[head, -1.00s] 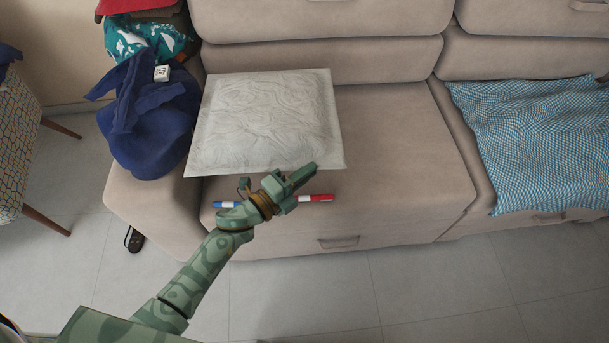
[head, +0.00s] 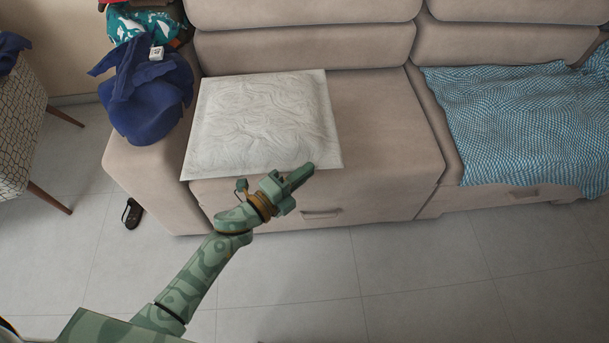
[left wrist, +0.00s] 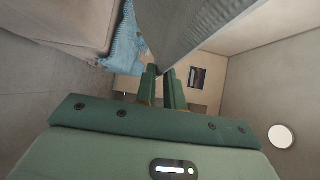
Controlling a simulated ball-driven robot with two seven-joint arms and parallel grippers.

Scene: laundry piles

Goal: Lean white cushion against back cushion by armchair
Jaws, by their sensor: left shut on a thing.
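The white cushion (head: 262,120) appears over the left sofa seat, wrinkled face up, its top edge near the sofa's back cushion (head: 300,48). I cannot tell whether it rests on the seat or hangs above it. My left gripper (head: 308,172) is shut on its near right corner. In the left wrist view the cushion (left wrist: 188,30) looks grey and runs up from between the fingers (left wrist: 164,85). A patterned chair (head: 20,125), perhaps the armchair, stands at the far left, partly out of view. My right gripper is not in view.
A blue patterned blanket (head: 520,125) lies on the right seat. A dark sandal (head: 131,213) is on the floor. Bare seat (head: 385,130) shows right of the cushion.

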